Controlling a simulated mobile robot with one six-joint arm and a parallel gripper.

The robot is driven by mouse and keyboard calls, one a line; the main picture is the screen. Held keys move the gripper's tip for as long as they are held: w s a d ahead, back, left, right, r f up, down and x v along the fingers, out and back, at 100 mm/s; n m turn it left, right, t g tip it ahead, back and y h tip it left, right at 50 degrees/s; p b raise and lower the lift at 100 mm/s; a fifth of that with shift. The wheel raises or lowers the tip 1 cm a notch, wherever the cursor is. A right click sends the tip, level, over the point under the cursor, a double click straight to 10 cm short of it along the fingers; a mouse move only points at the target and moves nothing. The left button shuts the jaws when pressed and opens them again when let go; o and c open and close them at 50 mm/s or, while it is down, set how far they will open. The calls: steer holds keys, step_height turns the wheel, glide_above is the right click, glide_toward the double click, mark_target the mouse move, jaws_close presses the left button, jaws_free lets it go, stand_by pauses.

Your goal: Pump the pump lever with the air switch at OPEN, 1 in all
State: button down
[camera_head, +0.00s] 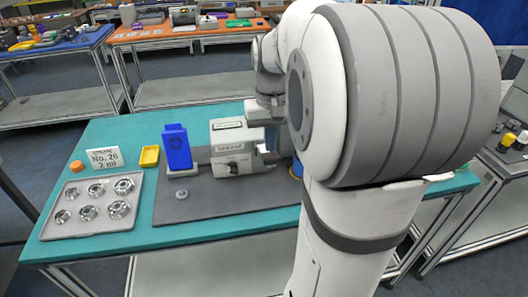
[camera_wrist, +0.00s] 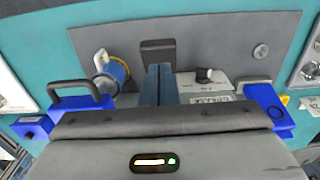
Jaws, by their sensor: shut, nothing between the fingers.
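The white machine (camera_head: 231,148) stands on a grey mat in the head view, and part of its labelled body (camera_wrist: 222,92) shows in the wrist view. A small dark knob with a light part, seemingly the air switch (camera_wrist: 204,74), is on its front; its setting cannot be read. A dark grey block, seemingly the pump lever's end (camera_wrist: 158,46), lies beside the machine, right at my fingertips. My gripper (camera_wrist: 158,70) is shut and empty, with its fingers over or against this block; contact cannot be told. My arm hides this side in the head view.
A blue stand (camera_head: 177,147) is left of the machine, with a grey disc (camera_head: 181,194) before it. A tray of metal nuts (camera_head: 60,217), a sign (camera_head: 104,158) and a yellow dish (camera_head: 149,156) lie further left. A blue-yellow cylinder (camera_wrist: 112,74) stands near my fingers.

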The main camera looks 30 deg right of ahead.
mark_target(270, 164)
stand_by(0.4)
steer(key=shift+f+b, duration=2.8)
steer(key=shift+f, duration=1.15)
step_height(270, 164, up, 8)
steer(key=p, duration=0.6)
steer(key=shift+f, duration=0.1)
step_height(270, 164, up, 4)
steer(key=p, duration=0.3)
steer(key=shift+p, duration=0.35)
